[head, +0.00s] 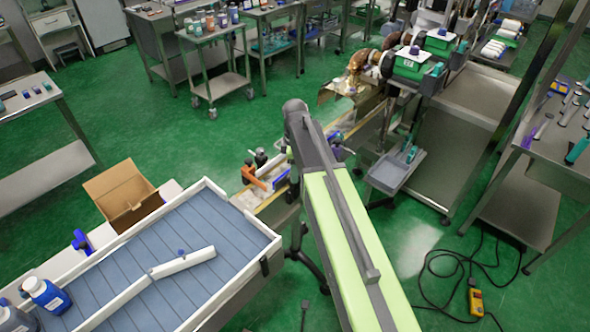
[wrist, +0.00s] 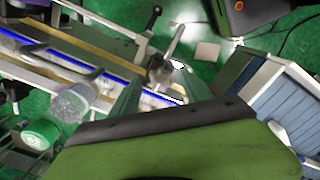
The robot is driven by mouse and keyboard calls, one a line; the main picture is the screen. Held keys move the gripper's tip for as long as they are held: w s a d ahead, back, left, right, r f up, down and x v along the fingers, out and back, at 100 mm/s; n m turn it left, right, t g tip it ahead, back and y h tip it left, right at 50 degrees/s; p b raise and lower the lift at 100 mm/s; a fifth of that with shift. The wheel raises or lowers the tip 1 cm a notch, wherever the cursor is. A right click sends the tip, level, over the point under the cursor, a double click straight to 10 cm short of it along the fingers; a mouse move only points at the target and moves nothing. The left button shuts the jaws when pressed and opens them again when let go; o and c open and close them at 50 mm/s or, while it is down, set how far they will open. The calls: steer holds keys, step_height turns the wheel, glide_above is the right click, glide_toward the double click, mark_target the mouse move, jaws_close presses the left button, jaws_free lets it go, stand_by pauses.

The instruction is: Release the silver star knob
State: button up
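In the wrist view, a silver knob (wrist: 160,73) with a dark round hub and a pale arm sticking up and right sits at the edge of a long rail (wrist: 85,72) with a blue stripe. My gripper (wrist: 161,72) has two teal fingers, one to either side of the hub. The fingers stand apart, and I see no clear contact with the knob. In the head view my own arm hides the gripper and the silver knob.
In the head view, an orange clamp (head: 255,177) and black knobs stand left of my arm. A blue-grey conveyor (head: 165,262) with white rails lies at lower left, beside a cardboard box (head: 122,196). A clear bottle (wrist: 72,103) shows left of my gripper in the wrist view.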

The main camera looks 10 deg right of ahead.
step_height(320, 180, up, 18)
steer(key=p, duration=1.7)
steer(key=shift+f, duration=0.25)
steer(key=s+f+m+b, duration=0.1)
steer(key=s+f+b, duration=0.5)
steer(key=f+b, duration=0.6)
steer(key=s+f+m+b, duration=0.3)
steer(key=s+m, duration=0.6)
steer(key=m, duration=0.5)
steer(key=shift+f+b, duration=0.3)
steer(key=shift+f, duration=0.25)
